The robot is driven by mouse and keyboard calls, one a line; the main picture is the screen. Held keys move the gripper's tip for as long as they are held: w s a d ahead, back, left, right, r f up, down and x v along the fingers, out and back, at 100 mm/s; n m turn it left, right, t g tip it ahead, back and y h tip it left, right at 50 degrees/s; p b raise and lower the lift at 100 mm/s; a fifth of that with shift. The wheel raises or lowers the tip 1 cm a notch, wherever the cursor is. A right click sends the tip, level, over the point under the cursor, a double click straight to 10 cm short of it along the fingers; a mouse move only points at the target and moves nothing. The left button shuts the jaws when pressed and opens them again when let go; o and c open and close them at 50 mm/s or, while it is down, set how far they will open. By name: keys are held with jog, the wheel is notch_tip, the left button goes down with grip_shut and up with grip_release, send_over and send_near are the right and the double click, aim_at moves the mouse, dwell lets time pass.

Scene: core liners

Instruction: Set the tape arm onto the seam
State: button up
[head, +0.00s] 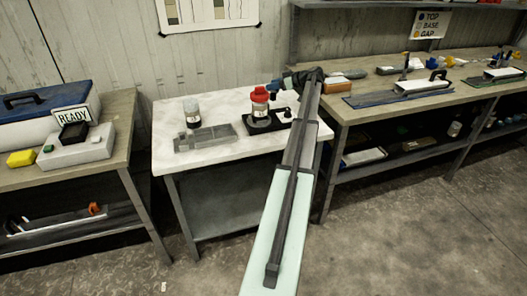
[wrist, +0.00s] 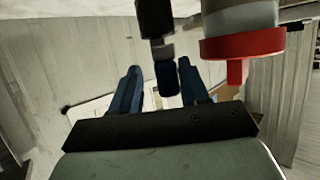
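A liner with a red cap (head: 260,94) stands on a black base (head: 264,123) on the white table. In the wrist view its red cap (wrist: 242,46) is to the right of my fingers, apart from them. A dark upright post with a dark blue end, which looks like the tape arm (wrist: 167,76), reaches between my blue fingers. My gripper (wrist: 158,75) is open, with a gap at the left finger; whether the right finger touches the end is unclear. In the head view my gripper (head: 275,86) is beside the red cap. The seam cannot be made out.
A grey tray (head: 206,138) and a grey-topped jar (head: 192,112) are left on the white table (head: 165,125). The left bench holds a READY sign (head: 72,119). The right bench carries a brown block (head: 348,74) and several tools.

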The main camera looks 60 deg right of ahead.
jog(key=s+d+r+n+y, duration=0.2)
jog(key=s+r, duration=0.1)
jog(key=s, duration=0.3)
jog(key=s+d+r+n+y, duration=0.2)
jog(key=s, duration=0.4)
jog(key=s+a+f+n+g, duration=0.2)
jog(key=a+f+n+g, duration=0.15)
jog(key=a+f, duration=0.9)
jog(key=shift+w+a+f+g+y, duration=0.45)
jog(key=shift+w+a+f, duration=0.75)
jog(key=shift+a, duration=2)
jog(key=shift+w+a+f+g+y, duration=0.6)
jog(key=shift+a+f, duration=1)
jog(key=shift+a, duration=1.55)
jog(key=shift+w+a+f+g+y, duration=0.25)
jog(key=shift+w+a+f, duration=1)
jog(key=shift+a, duration=1.95)
jog(key=shift+s+f, duration=0.15)
